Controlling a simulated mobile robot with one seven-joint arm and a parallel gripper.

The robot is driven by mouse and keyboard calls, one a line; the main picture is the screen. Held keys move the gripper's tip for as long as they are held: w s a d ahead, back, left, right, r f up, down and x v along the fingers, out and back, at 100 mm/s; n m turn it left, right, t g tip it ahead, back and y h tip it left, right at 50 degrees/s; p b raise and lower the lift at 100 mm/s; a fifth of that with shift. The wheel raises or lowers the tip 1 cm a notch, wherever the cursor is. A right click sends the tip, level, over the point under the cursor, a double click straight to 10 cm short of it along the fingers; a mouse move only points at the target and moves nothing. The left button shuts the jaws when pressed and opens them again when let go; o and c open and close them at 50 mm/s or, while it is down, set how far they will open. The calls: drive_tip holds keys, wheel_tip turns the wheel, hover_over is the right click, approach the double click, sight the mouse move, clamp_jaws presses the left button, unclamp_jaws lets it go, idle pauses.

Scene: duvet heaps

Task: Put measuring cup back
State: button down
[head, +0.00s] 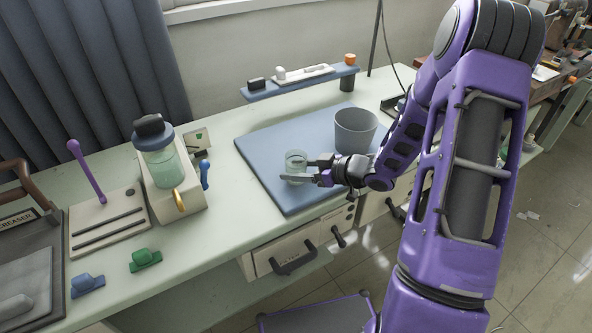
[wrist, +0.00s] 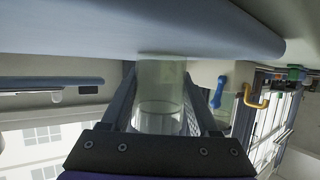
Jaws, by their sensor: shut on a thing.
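The measuring cup (head: 296,163) is a small clear, pale green vessel at the left part of the blue mat (head: 262,153) in the head view. My gripper (head: 303,169) reaches in from the right, with its fingers on either side of the cup. The cup also shows in the wrist view (wrist: 160,95), between the two dark fingers (wrist: 165,112), and the gripper is shut on it. The cup looks upright in the head view. I cannot tell whether its base touches the mat.
A grey bin (head: 355,130) stands on the mat just behind my gripper. A blue shelf (head: 300,82) runs along the back. A machine with a clear jar (head: 164,168), a slotted block (head: 107,219) and green (head: 145,259) and blue (head: 87,285) clips stand to the left. Bare counter lies between.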

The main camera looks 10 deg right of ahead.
drive_tip(key=shift+f, duration=0.2)
drive_tip(key=shift+c, duration=0.7)
unclamp_jaws()
drive_tip(key=shift+r, duration=0.15)
drive_tip(key=shift+s+d+r, duration=0.1)
drive_tip(key=shift+d+r, duration=0.1)
drive_tip(key=p+v, duration=0.2)
drive_tip(key=v, duration=0.9)
drive_tip(key=shift+s+d, duration=0.15)
drive_tip(key=shift+s, duration=0.05)
